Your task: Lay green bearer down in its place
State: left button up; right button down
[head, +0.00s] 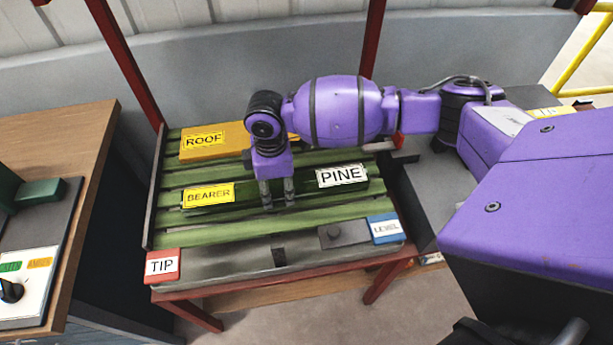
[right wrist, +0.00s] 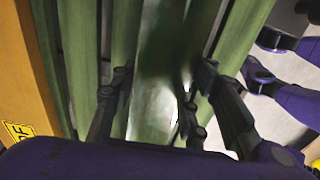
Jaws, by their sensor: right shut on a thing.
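The green bearer (head: 240,195) is a long dark green board with a yellow BEARER label at its left part and a white PINE label near its right end. It lies lengthwise left to right over the green slatted rack (head: 205,236). I cannot tell whether it touches the slats or hangs slightly above them. My right gripper (head: 277,203) points down at the bearer's middle and is shut on it. In the right wrist view the fingers (right wrist: 158,115) stand on both sides of the green board (right wrist: 155,85). My left gripper is not in view.
An orange ROOF block (head: 212,151) lies on the back left of the rack. A red TIP plate (head: 163,267) and a blue LEVEL plate (head: 385,229) sit at its front corners. A wooden bench (head: 60,140) with a control panel (head: 25,285) stands at left.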

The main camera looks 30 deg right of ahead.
aim_at(276, 185)
jog(key=c, duration=1)
grip_release()
jog(key=shift+w+r, duration=0.1)
jog(key=shift+r, duration=0.1)
notch_tip(276, 185, up, 12)
jog(key=shift+p, duration=0.45)
